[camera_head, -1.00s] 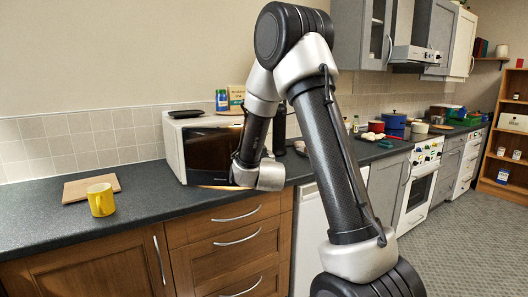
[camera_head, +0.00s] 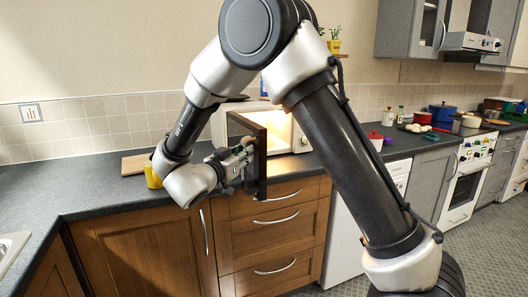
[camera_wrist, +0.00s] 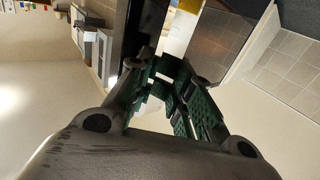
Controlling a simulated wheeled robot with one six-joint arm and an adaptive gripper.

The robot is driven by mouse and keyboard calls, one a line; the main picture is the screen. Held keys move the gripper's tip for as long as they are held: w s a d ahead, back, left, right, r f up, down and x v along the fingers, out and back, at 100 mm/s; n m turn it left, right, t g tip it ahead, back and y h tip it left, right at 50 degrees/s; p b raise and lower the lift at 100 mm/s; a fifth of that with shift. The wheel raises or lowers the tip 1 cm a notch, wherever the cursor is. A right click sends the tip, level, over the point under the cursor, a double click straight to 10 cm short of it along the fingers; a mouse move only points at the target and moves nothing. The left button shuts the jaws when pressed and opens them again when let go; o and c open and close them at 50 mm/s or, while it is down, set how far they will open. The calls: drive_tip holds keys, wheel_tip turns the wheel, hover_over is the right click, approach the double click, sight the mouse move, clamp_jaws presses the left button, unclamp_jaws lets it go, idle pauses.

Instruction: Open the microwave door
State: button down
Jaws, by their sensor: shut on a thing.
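The white microwave (camera_head: 300,141) stands on the dark counter against the tiled wall. Its dark-framed door (camera_head: 261,165) is swung well out toward me, and the lit cavity (camera_head: 275,124) shows behind it. My gripper (camera_head: 246,153) is at the door's outer side, shut on the door handle, which the fingers mostly hide. In the wrist view my gripper's green-padded fingers (camera_wrist: 168,78) are close together by the dark door (camera_wrist: 146,28).
A yellow mug (camera_head: 152,176) stands left of my wrist, partly hidden, by a wooden board (camera_head: 134,164). Wooden drawers (camera_head: 275,236) lie below the door. A sink (camera_head: 12,246) is at the far left.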

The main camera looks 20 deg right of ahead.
drive_tip(key=shift+g+h, duration=0.3)
drive_tip(key=shift+g, duration=0.1)
drive_tip(key=shift+w+a, duration=0.15)
drive_tip(key=shift+a, duration=1.25)
drive_tip(key=shift+w+a, duration=0.1)
drive_tip(key=shift+a, duration=1.3)
drive_tip(key=c, duration=1.2)
unclamp_jaws()
drive_tip(key=shift+m, duration=0.3)
drive_tip(key=shift+c, duration=0.2)
drive_tip(key=v, duration=1.2)
drive_tip(key=shift+s, duration=0.1)
